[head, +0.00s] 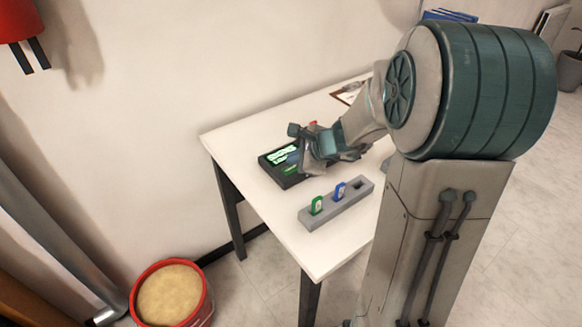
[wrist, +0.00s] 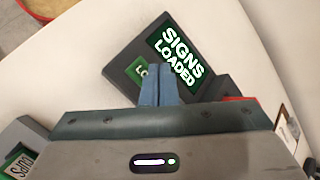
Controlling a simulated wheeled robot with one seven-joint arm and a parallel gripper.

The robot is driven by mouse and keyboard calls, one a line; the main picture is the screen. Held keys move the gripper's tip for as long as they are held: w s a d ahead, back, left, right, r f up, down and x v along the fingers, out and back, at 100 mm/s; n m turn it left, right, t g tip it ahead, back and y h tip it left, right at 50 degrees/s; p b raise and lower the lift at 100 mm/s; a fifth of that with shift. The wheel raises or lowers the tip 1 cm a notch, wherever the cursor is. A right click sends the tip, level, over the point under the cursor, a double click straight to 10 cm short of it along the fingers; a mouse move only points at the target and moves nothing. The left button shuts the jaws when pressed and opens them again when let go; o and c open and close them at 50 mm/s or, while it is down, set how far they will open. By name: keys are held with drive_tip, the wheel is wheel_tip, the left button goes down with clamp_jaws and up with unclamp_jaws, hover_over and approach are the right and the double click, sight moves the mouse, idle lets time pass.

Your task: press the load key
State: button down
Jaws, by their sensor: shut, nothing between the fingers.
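The dark marker unit (head: 289,177) sits on the white table. In the wrist view its screen (wrist: 179,54) reads "SIGNS LOADED" in white on green. In the head view my gripper (head: 302,165) covers the unit's right part.
A grey slotted rack (head: 338,209) stands in front of the unit, holding a green tag (head: 316,205) and a blue tag (head: 340,191), with one slot empty. A clipboard (head: 348,92) lies at the back of the table. A red bucket (head: 207,302) stands on the floor.

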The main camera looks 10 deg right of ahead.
sight(295, 170)
drive_tip(key=shift+r+p, duration=1.95)
drive_tip(key=shift+r, duration=0.55)
drive_tip(key=s+a+r+n+g+h+p, duration=0.1)
drive_tip(key=s+a+r+n+g+p, duration=0.1)
drive_tip(key=s+r+n+p, duration=0.35)
drive_tip(key=s+a+r+n+g+h+p, duration=0.1)
drive_tip(key=s+a+r+n+g+p, duration=0.15)
drive_tip(key=s+r+n, duration=0.55)
drive_tip(key=s+d+r+n+h+p, duration=0.1)
drive_tip(key=s+d+n+h+p, duration=0.1)
drive_tip(key=s+n, duration=0.4)
drive_tip(key=s+d+h, duration=0.1)
drive_tip(key=s, duration=0.3)
drive_tip(key=shift+d+r+p, duration=0.25)
drive_tip(key=shift+d+p, duration=0.1)
drive_tip(key=shift+p, duration=0.05)
